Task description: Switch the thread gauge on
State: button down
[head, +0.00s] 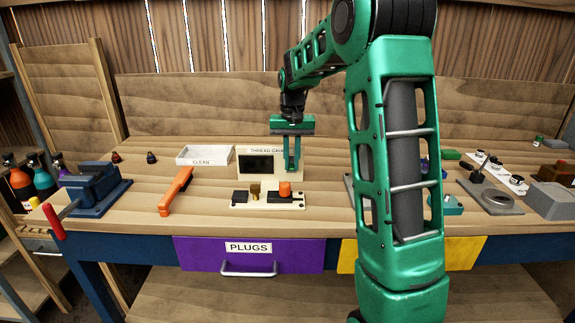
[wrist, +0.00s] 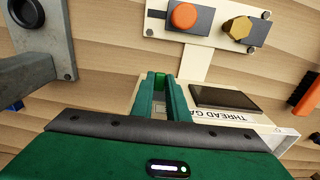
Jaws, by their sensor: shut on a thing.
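The thread gauge (head: 257,153) is a cream box with a dark, blank screen (head: 256,165), standing mid-table. Its lettered face and screen (wrist: 224,98) also show in the wrist view, partly behind a finger. In front is its cream plate (head: 267,207) with a brass hex piece (head: 254,189) and an orange round piece (head: 285,189). My gripper (head: 291,170) points down at the gauge's right side. In the wrist view its green fingers (wrist: 160,85) are close together, with a small bright green piece (wrist: 160,76) between the tips. Whether that piece belongs to the gauge is unclear.
A white CLEAN tray (head: 203,162) and an orange-handled tool (head: 175,191) lie to the left, beyond them a blue vise (head: 93,188). A grey metal stand (wrist: 45,75) is close beside my gripper in the wrist view. My arm hides part of the table's right side.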

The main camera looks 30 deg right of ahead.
aim_at(290, 166)
jog(key=shift+w+a+r, duration=0.15)
jog(key=shift+w+r, duration=0.05)
jog(key=shift+w, duration=0.1)
jog(key=c, duration=1.7)
grip_release()
jog(key=shift+s, duration=0.1)
notch_tip(290, 166, up, 11)
jog(key=shift+f, duration=0.2)
